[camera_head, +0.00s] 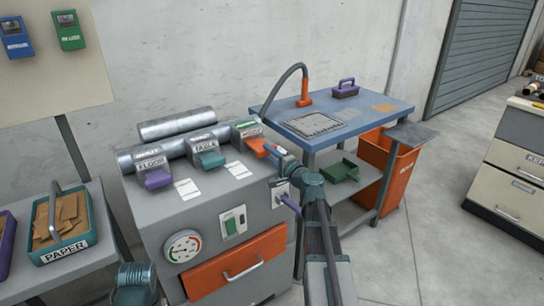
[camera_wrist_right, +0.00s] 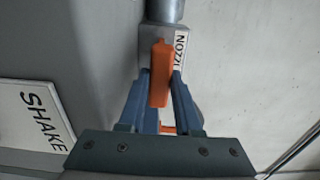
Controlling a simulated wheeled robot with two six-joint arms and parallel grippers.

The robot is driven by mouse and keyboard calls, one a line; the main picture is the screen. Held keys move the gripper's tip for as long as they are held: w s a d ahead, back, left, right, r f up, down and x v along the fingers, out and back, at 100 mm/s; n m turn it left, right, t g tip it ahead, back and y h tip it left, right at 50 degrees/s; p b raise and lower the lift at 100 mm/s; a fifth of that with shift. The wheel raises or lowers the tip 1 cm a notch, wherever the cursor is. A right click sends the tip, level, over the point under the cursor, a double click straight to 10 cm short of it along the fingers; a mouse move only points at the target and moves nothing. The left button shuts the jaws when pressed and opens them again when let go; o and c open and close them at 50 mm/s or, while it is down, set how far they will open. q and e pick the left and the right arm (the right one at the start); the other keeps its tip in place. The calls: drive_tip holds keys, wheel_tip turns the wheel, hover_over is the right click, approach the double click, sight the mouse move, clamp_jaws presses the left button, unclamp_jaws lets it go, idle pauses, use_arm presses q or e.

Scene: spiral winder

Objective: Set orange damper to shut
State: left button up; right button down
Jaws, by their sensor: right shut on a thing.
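The orange damper (camera_head: 257,147) is a flat orange handle on the rightmost of three small boxes along the grey machine's top. In the right wrist view the orange handle (camera_wrist_right: 161,72) stands out from a grey box whose label begins "NOZZ". My right gripper (camera_head: 270,150) reaches it from the right side of the machine. In the wrist view its blue fingers (camera_wrist_right: 160,88) lie on both sides of the handle and are shut on it. My left gripper is not in view.
A teal handle (camera_head: 211,159) and a purple handle (camera_head: 157,178) sit on the neighbouring boxes. A silver pipe (camera_head: 165,152) runs behind them. A blue-topped table (camera_head: 370,108) with a hose stands to the right.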

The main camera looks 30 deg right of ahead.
drive_tip(key=shift+w, duration=0.65)
drive_tip(key=shift+s, duration=0.1)
drive_tip(key=c, duration=0.9)
unclamp_jaws()
drive_tip(key=s, duration=0.9)
drive_tip(key=s+d, duration=0.1)
drive_tip(key=s, duration=0.3)
drive_tip(key=shift+s, duration=0.4)
